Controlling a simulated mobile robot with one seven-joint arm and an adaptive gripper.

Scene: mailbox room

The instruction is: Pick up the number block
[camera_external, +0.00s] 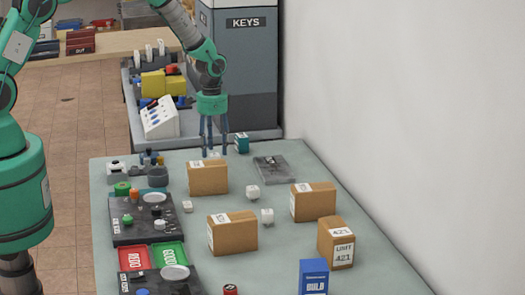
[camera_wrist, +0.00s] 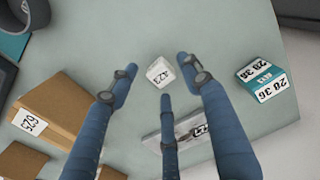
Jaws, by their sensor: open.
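A small white number block (camera_wrist: 160,72) with dark printed digits lies on the grey-green table in the wrist view, between and just beyond the tips of my blue fingers. The digits appear upside down there. My gripper (camera_wrist: 158,80) is open, with its three fingers spread and nothing held. In the external view my gripper (camera_external: 213,150) points down over the far end of the table, and a small white block (camera_external: 214,155) shows partly between its fingers. I cannot tell the exact height of the fingertips above the table.
A teal box (camera_external: 242,143) stands right of my gripper; a dark flat tray (camera_external: 273,168) lies nearer the wall. A cardboard box (camera_external: 207,178) stands close in front. More small white blocks (camera_external: 252,191) and boxes (camera_external: 313,201) are scattered nearer the camera.

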